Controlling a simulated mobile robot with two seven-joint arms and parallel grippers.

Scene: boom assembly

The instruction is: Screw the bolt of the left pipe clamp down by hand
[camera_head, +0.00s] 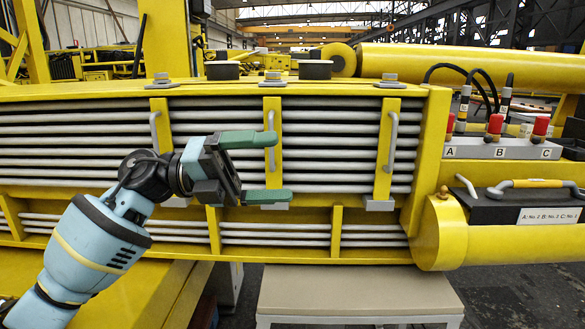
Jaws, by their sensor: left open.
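The left pipe clamp (161,124) is a yellow upright bar with a grey handle, set across the grey pipes. Its grey bolt (162,79) sits on top, on a washer-like plate at the beam's top edge. My left gripper (276,168) has green fingers spread apart, one above the other, and pointing right. It is open and appears empty. In the picture it overlaps the middle clamp (272,105), to the right of and below the left clamp's bolt. My wrist covers the lower part of the left clamp. My right gripper is not in view.
A right clamp (388,130) stands further right. A pale bench (355,292) stands below.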

